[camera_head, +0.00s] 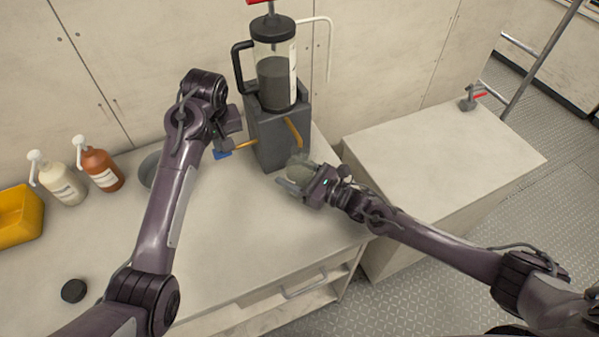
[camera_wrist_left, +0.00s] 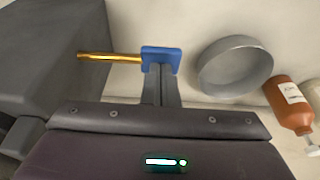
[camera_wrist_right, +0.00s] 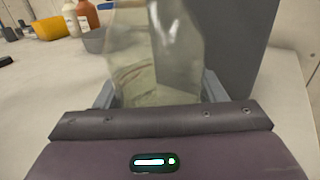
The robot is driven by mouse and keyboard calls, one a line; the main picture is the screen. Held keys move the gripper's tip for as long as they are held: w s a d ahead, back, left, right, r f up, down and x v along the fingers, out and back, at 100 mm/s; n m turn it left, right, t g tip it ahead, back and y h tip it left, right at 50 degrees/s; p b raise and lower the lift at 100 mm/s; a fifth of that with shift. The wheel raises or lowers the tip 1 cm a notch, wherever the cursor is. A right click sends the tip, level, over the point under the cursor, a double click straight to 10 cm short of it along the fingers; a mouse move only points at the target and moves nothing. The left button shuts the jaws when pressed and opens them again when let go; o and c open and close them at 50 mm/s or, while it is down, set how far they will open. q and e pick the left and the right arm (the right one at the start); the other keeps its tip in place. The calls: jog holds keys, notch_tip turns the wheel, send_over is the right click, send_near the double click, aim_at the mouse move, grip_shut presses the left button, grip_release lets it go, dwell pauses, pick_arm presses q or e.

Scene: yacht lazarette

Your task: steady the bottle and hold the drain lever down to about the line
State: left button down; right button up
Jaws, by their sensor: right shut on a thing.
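A grey dispenser block (camera_head: 268,146) carries a clear tank (camera_head: 275,80) with dark contents, and a brass spout (camera_head: 294,131) on its right side. The brass drain lever (camera_wrist_left: 105,57) ends in a blue pad (camera_wrist_left: 161,58), which also shows in the head view (camera_head: 222,154). My left gripper (camera_wrist_left: 161,82) is shut, its fingertips at the blue pad; I cannot tell whether they press it. My right gripper (camera_head: 293,183) is shut on a translucent bottle (camera_wrist_right: 155,50) standing below the spout. The bottle's fill level and the line are not clear.
A cream pump bottle (camera_head: 62,184), an orange pump bottle (camera_head: 101,169) and a yellow bin (camera_head: 18,214) stand at left. A grey bowl (camera_wrist_left: 235,66) sits left of the lever. A black cap (camera_head: 74,291) lies near the front. A lower bench (camera_head: 440,150) stands at right.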

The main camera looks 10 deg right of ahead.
pick_arm(q)
jog(key=shift+s+x, duration=0.25)
jog(key=shift+x, duration=0.8)
dwell(7.0)
